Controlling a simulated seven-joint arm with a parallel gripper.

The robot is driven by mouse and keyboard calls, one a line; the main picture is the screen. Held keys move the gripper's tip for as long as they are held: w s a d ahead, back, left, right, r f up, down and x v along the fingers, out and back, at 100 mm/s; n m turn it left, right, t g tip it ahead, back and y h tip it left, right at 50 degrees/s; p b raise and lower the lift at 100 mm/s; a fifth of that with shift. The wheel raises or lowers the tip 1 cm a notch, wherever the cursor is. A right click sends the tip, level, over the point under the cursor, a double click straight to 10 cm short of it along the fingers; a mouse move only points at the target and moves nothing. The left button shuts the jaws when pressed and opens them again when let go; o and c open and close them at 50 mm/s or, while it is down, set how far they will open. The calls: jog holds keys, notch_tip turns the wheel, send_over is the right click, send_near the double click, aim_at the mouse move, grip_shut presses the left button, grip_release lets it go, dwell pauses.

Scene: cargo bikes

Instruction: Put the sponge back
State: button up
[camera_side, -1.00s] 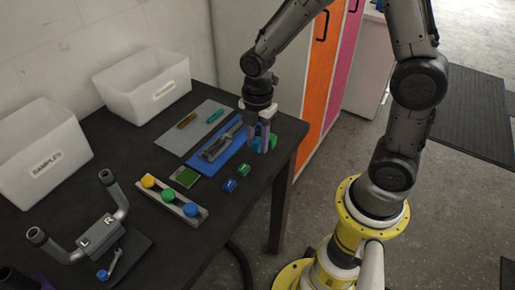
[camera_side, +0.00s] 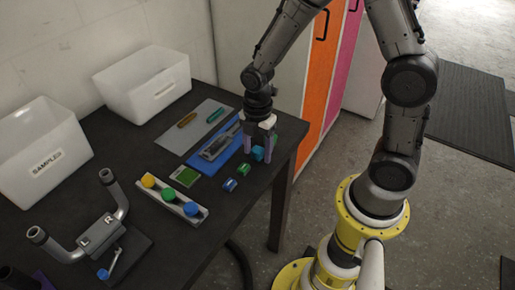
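A small flat green pad with a pale edge (camera_side: 185,177) lies on the dark table, left of the blue mat. It may be the sponge, but it is too small to be sure. My gripper (camera_side: 258,154) points down over the right part of the table, near the edge. Its two fingers stand apart, with a small teal-blue block (camera_side: 257,153) showing between them. I cannot tell whether they touch it.
A blue mat (camera_side: 212,171) with a grey tool and a grey mat (camera_side: 178,139) lie left of my gripper. Small blue (camera_side: 230,184) and green (camera_side: 243,169) pieces lie in front. A three-knob strip (camera_side: 171,201), handlebar and white bins (camera_side: 38,150) stand further left.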

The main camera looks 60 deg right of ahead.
aim_at(258, 149)
notch_tip(258, 149, up, 12)
jog(key=s+r+m+t, duration=0.2)
jog(key=s+r+m, duration=0.2)
jog(key=s+m, duration=0.3)
jog(key=s+d+r+m+t, duration=0.1)
jog(key=s+r+m+t, duration=0.2)
jog(key=s+m, duration=0.4)
jog(key=r+m, duration=0.1)
jog(key=m, duration=0.3)
jog(key=shift+s+t, duration=0.3)
jog(key=shift+d, duration=0.1)
